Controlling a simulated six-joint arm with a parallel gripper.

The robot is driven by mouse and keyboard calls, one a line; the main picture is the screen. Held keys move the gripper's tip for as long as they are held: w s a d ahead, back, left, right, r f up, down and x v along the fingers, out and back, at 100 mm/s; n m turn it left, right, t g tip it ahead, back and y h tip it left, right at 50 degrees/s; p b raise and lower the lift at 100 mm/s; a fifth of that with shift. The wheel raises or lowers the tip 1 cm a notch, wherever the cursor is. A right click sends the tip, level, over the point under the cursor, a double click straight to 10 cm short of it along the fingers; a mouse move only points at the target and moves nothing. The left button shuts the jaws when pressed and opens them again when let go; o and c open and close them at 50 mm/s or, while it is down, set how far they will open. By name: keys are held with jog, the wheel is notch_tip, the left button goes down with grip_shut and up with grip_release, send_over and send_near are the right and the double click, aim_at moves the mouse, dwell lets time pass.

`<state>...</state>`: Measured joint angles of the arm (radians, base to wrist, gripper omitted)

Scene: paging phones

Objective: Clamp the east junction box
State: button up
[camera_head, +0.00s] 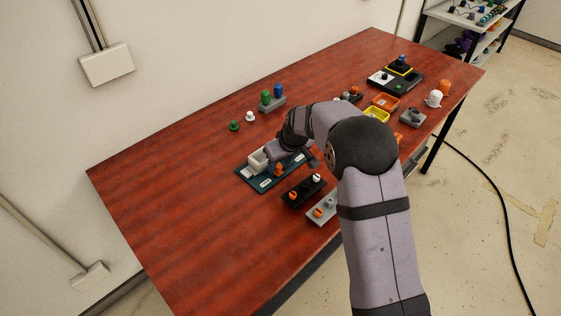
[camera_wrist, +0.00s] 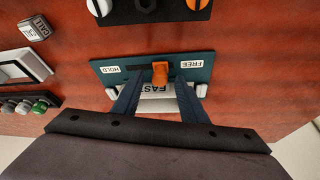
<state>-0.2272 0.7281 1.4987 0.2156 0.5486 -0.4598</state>
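The east junction box is a pale grey box on a teal plate (camera_wrist: 105,80), and its EAST label (camera_wrist: 158,87) shows between my fingers in the wrist view. An orange lever (camera_wrist: 160,72) stands upright on the plate, between the HOLD label (camera_wrist: 106,70) and the FREE label (camera_wrist: 190,64). In the head view the lever (camera_head: 280,170) stands at the plate's front, and a pale box part (camera_head: 257,161) shows left of my gripper. My gripper (camera_wrist: 159,84) is open, its fingers on either side of the label and lever. I cannot tell whether they touch anything.
A black block with knobs (camera_head: 303,192) and a grey block (camera_head: 322,211) lie close in front of the plate. Green and blue pegs (camera_head: 271,98) stand behind. Yellow and orange trays (camera_head: 377,114) are at the right. The table's left side is clear.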

grip_shut()
jog(key=w+d, duration=0.3)
jog(key=shift+w+d+b, duration=0.2)
jog(key=shift+w+b, duration=0.05)
jog(key=shift+b, duration=0.05)
jog(key=shift+r, duration=0.15)
grip_release()
jog(key=shift+d, duration=0.1)
